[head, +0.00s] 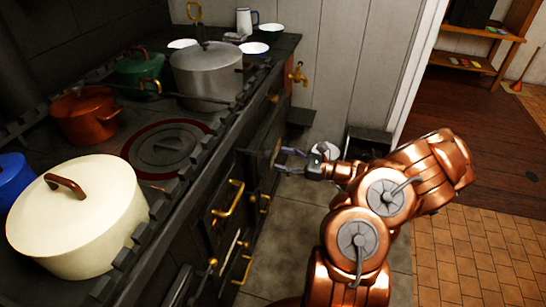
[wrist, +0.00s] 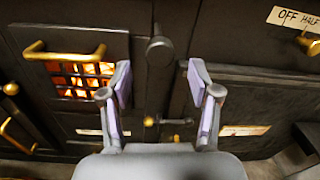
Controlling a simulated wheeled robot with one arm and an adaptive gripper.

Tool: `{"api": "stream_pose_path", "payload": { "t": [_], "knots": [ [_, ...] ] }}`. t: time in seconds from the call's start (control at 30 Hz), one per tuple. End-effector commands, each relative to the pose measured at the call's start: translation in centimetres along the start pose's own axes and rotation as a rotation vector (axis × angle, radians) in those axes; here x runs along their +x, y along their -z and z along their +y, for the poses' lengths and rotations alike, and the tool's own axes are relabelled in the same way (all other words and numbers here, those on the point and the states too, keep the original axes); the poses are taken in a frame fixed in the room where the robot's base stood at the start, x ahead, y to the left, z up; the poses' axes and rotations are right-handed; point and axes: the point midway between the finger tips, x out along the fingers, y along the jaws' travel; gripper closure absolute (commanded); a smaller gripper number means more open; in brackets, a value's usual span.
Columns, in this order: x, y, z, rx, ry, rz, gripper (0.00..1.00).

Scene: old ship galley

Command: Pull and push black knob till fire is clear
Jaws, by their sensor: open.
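The black knob (wrist: 160,50) sticks out from the dark stove front in the wrist view, at the upper middle. My gripper (wrist: 160,75) is open and empty, its two purple-padded fingers on either side of the knob in the picture; they do not visibly touch it. The fire (wrist: 72,85) glows orange behind a grate to the left of the knob. In the head view my gripper (head: 284,161) points at the stove front (head: 228,170) from the right. I cannot make out the black knob there.
A brass handle (wrist: 64,52) crosses above the grate. An "OFF HALF" label (wrist: 298,19) is at the upper right. The stove top holds a cream pot (head: 85,220), a grey pot (head: 208,75) and a copper pot (head: 86,118). Tiled floor (head: 480,260) lies clear on the right.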

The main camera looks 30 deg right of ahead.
Motion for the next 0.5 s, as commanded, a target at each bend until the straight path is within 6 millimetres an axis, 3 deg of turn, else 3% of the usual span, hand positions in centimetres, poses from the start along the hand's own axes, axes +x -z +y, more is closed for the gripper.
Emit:
{"api": "stream_pose_path", "payload": {
  "t": [0.2,0.5],
  "knots": [
    [-4.1,0.1,-0.1,-0.002,0.003,0.002,0.38],
    [-6.6,0.1,-0.1,-0.001,0.002,0.003,0.38]
  ]
}}
